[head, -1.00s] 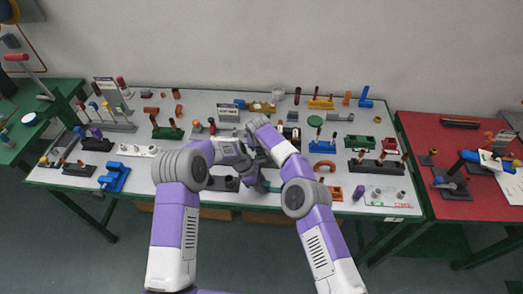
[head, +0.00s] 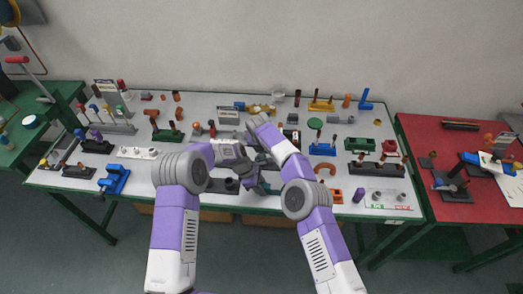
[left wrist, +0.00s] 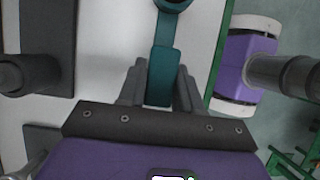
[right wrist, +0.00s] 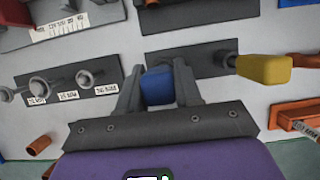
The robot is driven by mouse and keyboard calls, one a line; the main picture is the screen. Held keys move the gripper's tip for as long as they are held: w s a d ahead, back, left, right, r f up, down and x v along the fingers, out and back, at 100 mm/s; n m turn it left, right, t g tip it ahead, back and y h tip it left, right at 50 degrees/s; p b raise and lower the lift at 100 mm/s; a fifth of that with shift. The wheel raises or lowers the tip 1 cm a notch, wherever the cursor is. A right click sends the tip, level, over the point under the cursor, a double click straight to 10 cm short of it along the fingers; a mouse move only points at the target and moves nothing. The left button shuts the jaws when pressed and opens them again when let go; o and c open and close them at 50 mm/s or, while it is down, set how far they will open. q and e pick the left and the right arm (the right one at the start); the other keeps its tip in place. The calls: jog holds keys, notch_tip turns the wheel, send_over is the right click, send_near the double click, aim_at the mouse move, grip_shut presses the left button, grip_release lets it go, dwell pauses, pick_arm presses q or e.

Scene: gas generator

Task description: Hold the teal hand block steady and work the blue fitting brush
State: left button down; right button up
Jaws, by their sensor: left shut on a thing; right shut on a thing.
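The teal hand block (left wrist: 162,75) runs between the fingers of my left gripper (left wrist: 160,95) in the left wrist view, with a rounded end at the top edge. My left gripper is shut on it. In the head view the left gripper (head: 248,180) is low over the front middle of the table, and a bit of teal (head: 265,188) shows beside it. In the right wrist view my right gripper (right wrist: 158,88) is shut on a blue piece, the fitting brush (right wrist: 157,86); only its blue end shows. My right arm largely hides this gripper in the head view.
A yellow handle (right wrist: 263,68) lies close to the right of the right gripper's fingers. A dark rack with round metal pieces (right wrist: 70,80) is at left. The table (head: 222,97) is crowded with fittings and stands. A red-topped table (head: 425,140) stands at right.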

notch_tip(320, 180, up, 9)
jog(key=shift+f, duration=0.15)
jog(key=shift+s+d+r, duration=0.35)
jog(key=shift+d+r, duration=0.1)
jog(key=shift+r, duration=0.25)
jog(key=s+d, duration=1)
jog(key=s, duration=0.2)
jog(key=shift+s+f, duration=0.25)
jog(key=shift+s, duration=0.15)
jog(key=shift+d+f, duration=0.1)
jog(key=shift+f, duration=2.75)
jog(key=shift+f, duration=0.45)
